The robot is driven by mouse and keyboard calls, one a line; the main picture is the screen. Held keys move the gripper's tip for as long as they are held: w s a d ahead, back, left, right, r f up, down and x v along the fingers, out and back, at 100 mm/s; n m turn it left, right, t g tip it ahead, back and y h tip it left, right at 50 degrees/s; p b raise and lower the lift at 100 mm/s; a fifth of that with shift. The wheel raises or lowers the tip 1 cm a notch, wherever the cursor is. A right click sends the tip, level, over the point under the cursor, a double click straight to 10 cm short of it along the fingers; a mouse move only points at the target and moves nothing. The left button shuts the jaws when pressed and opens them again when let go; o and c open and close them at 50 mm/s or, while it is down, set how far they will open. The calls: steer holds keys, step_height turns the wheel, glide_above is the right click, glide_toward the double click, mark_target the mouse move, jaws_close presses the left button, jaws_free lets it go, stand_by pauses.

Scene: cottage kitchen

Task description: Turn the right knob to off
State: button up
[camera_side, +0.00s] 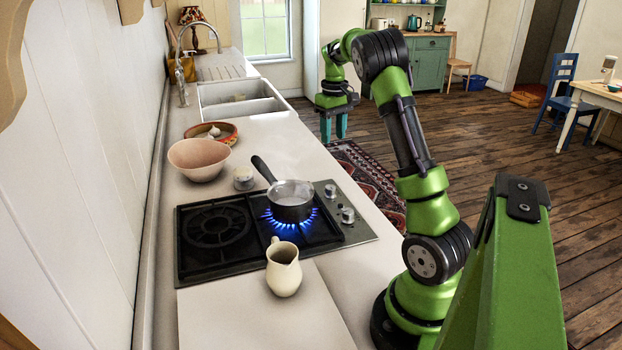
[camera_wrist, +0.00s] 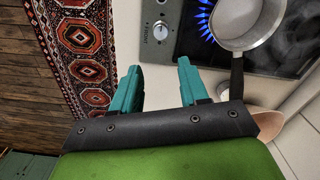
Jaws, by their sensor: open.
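Two silver knobs sit on the right edge of the black gas hob (camera_side: 190,276): the far knob (camera_side: 330,190) and the near knob (camera_side: 348,214). The far knob also shows in the wrist view (camera_wrist: 160,31), with a small printed label beside it; its setting is too small to read. My gripper (camera_side: 334,137) is raised beyond the hob, teal fingers pointing down. In the wrist view the fingers (camera_wrist: 156,78) are apart and empty, short of the knob and not touching it.
The saucepan's black handle (camera_side: 264,169) points toward the sink (camera_side: 240,100). A cream jug (camera_side: 284,270), a pink bowl (camera_side: 198,162), a small jar (camera_side: 243,179) and a basket of garlic (camera_side: 225,132) stand on the counter. A patterned rug (camera_side: 372,178) lies on the floor alongside.

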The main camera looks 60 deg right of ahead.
mark_target(331, 187)
step_height(331, 187, down, 16)
steer(key=shift+f, duration=0.25)
stand_by(0.3)
steer(key=c, duration=0.8)
steer(key=shift+o, duration=0.2)
